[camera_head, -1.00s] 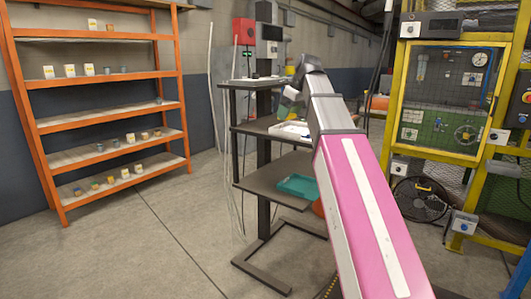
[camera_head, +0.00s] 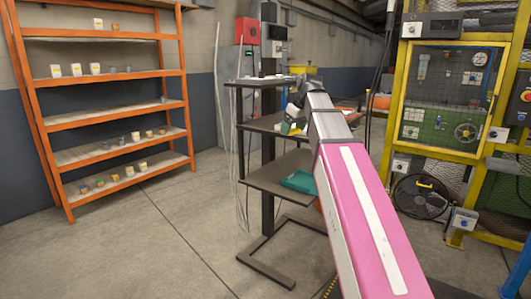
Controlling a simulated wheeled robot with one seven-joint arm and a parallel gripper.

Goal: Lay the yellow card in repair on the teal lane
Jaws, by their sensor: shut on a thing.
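My gripper (camera_head: 290,125) is at the far end of my pink and grey arm, over the middle shelf of a dark stand. It is small and partly hidden by my wrist. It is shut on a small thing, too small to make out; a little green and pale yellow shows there. I cannot tell whether this is the yellow card. A teal tray-like thing (camera_head: 299,181) lies on the stand's lower shelf, partly covered by my arm. I cannot tell whether it is the teal lane.
The dark stand (camera_head: 262,183) has several shelves. An orange rack (camera_head: 118,118) with small pots stands at the left. A yellow caged machine (camera_head: 398,100) and a black fan (camera_head: 421,197) are at the right. The floor (camera_head: 170,235) between rack and stand is clear.

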